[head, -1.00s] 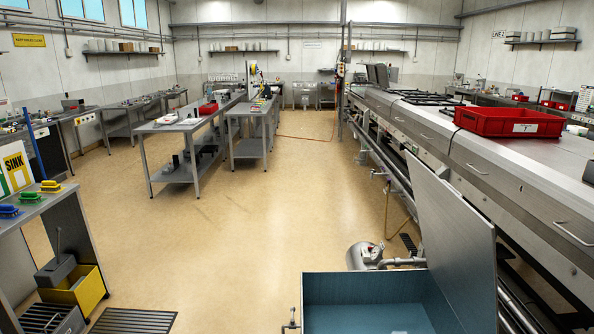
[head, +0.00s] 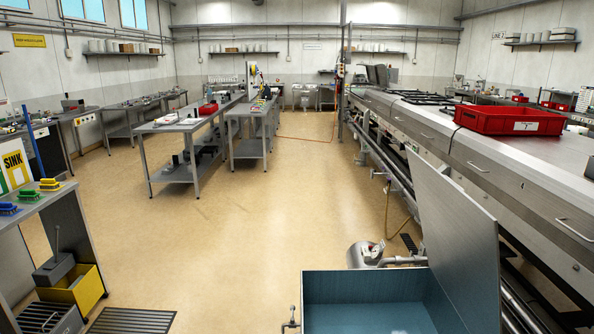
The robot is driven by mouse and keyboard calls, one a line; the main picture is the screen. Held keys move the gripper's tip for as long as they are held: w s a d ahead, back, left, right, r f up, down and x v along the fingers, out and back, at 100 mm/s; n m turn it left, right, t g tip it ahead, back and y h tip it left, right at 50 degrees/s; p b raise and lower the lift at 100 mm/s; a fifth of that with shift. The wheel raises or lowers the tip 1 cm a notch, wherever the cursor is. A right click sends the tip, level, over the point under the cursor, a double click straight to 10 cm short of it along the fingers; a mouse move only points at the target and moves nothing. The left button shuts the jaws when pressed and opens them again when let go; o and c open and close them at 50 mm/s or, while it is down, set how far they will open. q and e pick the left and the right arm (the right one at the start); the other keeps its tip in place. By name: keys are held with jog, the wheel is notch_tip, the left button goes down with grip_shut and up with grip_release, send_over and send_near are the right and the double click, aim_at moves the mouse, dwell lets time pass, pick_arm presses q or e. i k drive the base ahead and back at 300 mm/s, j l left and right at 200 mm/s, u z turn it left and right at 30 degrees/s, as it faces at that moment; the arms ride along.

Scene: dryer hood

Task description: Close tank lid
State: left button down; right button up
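The tank (head: 365,272) is at the bottom centre-right of the head view, open at the top, with blue inner walls. Pale blue liquid or a pale floor (head: 365,318) shows inside it. The tank lid (head: 455,240) is a flat grey metal panel. It stands raised along the tank's right side, leaning toward the long machine. The tank's near part is cut off by the bottom edge of the picture. Neither of my grippers is in view.
A long steel machine (head: 500,185) runs along the right, with a red crate (head: 509,120) on top. A pump with pipes (head: 366,254) sits behind the tank. A yellow bucket (head: 82,290) and floor grate (head: 132,320) are at lower left. The middle floor is clear.

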aim_at(462, 239)
jog(key=i+l, duration=0.1)
jog(key=l, duration=1.4)
jog(key=i+l, duration=0.15)
jog(key=l, duration=1.4)
jog(key=i+j, duration=0.2)
jog(key=i, duration=0.3)
